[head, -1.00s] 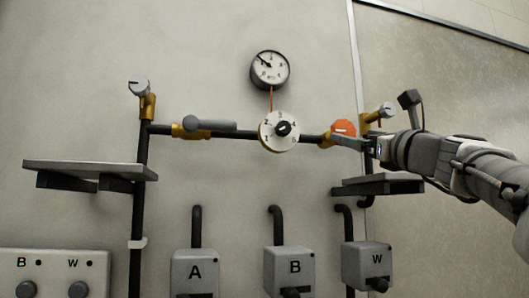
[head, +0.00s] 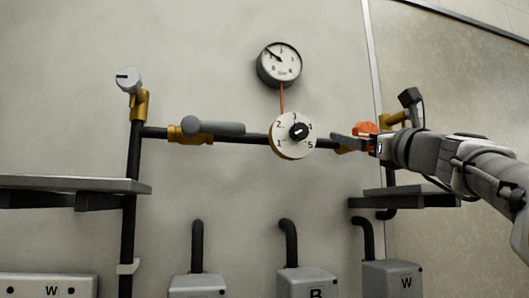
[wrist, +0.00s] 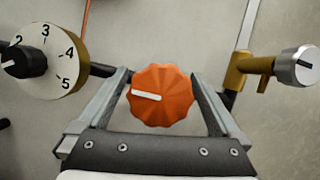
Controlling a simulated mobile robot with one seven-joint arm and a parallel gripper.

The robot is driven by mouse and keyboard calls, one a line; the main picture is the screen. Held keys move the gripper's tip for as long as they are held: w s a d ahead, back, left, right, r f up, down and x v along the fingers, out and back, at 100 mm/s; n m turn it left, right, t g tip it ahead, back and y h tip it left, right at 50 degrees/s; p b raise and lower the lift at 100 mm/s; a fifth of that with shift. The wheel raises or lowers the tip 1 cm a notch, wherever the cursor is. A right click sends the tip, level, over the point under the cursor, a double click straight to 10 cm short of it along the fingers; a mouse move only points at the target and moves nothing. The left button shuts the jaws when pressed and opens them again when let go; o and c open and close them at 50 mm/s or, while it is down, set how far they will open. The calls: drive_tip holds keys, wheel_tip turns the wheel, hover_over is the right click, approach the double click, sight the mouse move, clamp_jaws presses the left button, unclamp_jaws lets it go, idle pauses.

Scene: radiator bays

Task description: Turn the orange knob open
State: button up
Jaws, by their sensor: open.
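The orange knob (wrist: 161,96) has a scalloped rim and a white pointer line. In the wrist view it sits between the two fingers of my gripper (wrist: 160,90), and the pointer runs nearly level toward the left. The fingers stand open on either side of the knob, with a narrow gap visible at least on the right. In the head view the orange knob (head: 366,128) is on the right of the horizontal pipe, partly hidden by my gripper (head: 350,140). The knob's mount behind it is hidden in the wrist view.
A numbered dial (head: 293,135) with a black knob is close left of my gripper. A silver-capped brass valve (wrist: 297,66) is to the right. A grey-handled valve (head: 213,127), a pressure gauge (head: 279,64) and shelves (head: 420,198) stand around. Boxes are below.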

drive_tip(key=shift+w+a+r, duration=0.15)
drive_tip(key=shift+w+r, duration=0.05)
drive_tip(key=shift+w, duration=0.25)
drive_tip(key=c, duration=1.3)
